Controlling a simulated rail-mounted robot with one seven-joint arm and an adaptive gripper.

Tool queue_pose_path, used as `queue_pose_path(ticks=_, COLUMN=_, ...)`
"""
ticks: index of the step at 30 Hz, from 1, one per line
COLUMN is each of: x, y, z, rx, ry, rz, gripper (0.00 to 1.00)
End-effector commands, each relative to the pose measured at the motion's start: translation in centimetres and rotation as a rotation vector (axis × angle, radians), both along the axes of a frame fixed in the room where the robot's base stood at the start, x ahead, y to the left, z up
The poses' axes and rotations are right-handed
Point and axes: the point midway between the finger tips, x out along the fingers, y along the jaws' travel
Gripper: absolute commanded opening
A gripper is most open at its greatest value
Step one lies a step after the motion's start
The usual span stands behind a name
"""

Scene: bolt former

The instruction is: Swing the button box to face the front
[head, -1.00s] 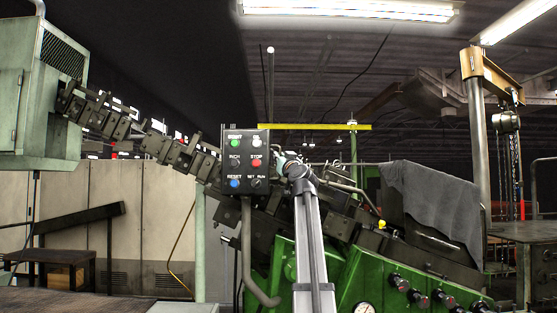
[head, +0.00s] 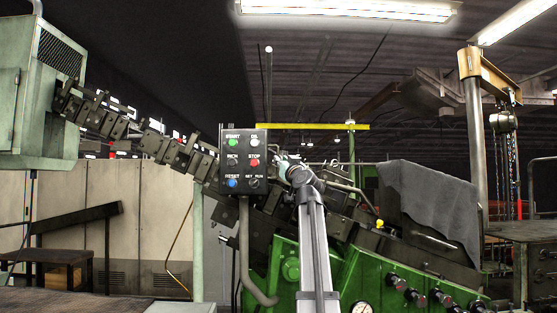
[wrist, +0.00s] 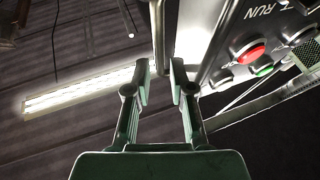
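The button box (head: 243,182) is a dark box on a bent grey pipe arm (head: 245,240). In the head view its face with green, white, red and blue buttons and a selector points toward the camera. My gripper (wrist: 160,70) is at the box's right side in the head view, where its fingers are small and hard to make out. In the wrist view the two fingers stand apart, with a thin metal handle (wrist: 158,35) of the box between them. Clear gaps show beside the handle, so no firm grip is visible.
A green machine (head: 375,275) with knobs and a gauge stands at the lower right behind my arm. A dark sloping chain conveyor (head: 150,145) runs behind the box. A grey cloth (head: 430,205) hangs at the right. A wooden table top (head: 70,300) is at the lower left.

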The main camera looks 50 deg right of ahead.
Motion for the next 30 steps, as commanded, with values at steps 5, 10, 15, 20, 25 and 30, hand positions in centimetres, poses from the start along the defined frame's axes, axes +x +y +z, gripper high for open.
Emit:
queue_pose_path(ticks=5, x=-3.3, y=1.7, z=-1.6, rx=-0.001, ry=0.000, rz=0.000, gripper=0.22)
queue_pose_path(ticks=10, x=-5.4, y=2.7, z=-2.5, rx=0.000, ry=0.000, rz=0.000, gripper=0.22)
queue_pose_path(ticks=15, x=-6.1, y=3.0, z=-2.8, rx=0.000, ry=0.001, rz=0.001, gripper=0.22)
queue_pose_path(ticks=20, x=-6.1, y=3.0, z=-2.8, rx=0.000, ry=0.001, rz=0.001, gripper=0.22)
queue_pose_path(ticks=25, x=-6.1, y=2.9, z=-2.8, rx=0.000, ry=0.001, rz=0.001, gripper=0.22)
queue_pose_path(ticks=30, x=-6.1, y=3.0, z=-2.8, rx=0.000, ry=0.000, rz=0.001, gripper=0.22)
